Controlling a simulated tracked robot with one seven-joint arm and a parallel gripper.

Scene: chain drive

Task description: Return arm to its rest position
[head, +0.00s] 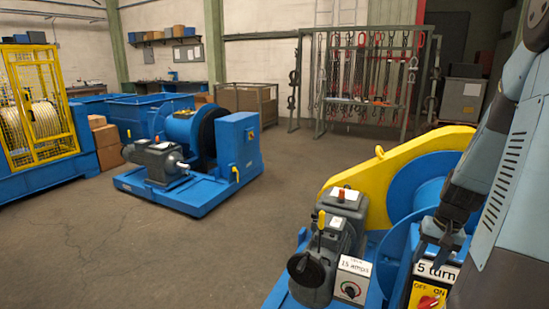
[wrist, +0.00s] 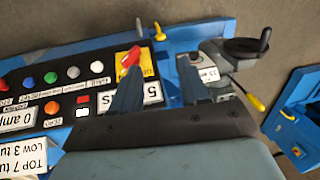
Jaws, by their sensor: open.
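My gripper (head: 437,243) is at the lower right of the head view, by the "5 turn" label (head: 437,271) and above the yellow OFF/ON plate with its red switch (head: 429,302). In the wrist view the two fingers of my gripper (wrist: 158,65) stand apart with nothing held between them. There the left finger overlaps the picture of the red switch (wrist: 130,54) on its yellow plate. I cannot tell whether the finger touches it. My arm (head: 505,170) runs down the right side of the head view and hides part of the machine.
The near blue machine has a yellow guard (head: 385,185), a grey motor (head: 330,240) and a "15 amps" dial (head: 350,290). The wrist view shows its button panel (wrist: 60,85). Another blue machine (head: 190,150) stands left across open floor (head: 235,240). A chain rack (head: 365,80) stands behind.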

